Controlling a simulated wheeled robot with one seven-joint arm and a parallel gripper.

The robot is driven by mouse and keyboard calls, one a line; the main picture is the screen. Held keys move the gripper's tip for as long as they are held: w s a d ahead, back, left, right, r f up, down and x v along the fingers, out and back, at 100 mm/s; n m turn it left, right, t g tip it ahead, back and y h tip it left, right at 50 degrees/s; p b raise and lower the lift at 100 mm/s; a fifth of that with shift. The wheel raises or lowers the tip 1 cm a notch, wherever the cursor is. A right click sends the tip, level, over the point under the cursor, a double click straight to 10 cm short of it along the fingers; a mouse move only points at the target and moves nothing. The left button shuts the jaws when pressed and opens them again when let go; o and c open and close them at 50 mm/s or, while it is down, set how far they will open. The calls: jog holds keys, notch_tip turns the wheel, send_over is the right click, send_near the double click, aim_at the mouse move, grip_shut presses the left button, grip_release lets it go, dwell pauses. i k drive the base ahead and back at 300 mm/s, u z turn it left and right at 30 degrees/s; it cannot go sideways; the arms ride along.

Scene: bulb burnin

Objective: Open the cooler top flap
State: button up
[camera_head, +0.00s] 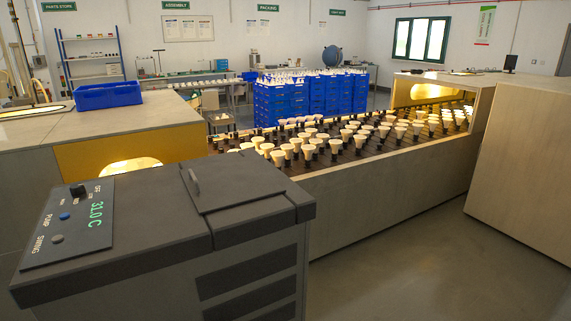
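The cooler (150,240) is a dark grey box at the front left, with dark vent slots on its front side. Its top flap (235,180) is a flat grey panel on the right part of the top and lies shut. A small upright handle (194,183) stands at the flap's left edge. My gripper is not in this view.
Behind the cooler, a long burn-in conveyor (400,175) carries many white bulbs in dark sockets. A counter (80,125) with a blue bin (107,95) stands at the left. Blue crates (310,95) are stacked beyond. The floor (430,265) right of the cooler is clear.

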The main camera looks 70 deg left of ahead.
aim_at(220, 184)
jog(key=u, duration=1.2)
jog(key=i, duration=2.25)
jog(key=u, duration=3.05)
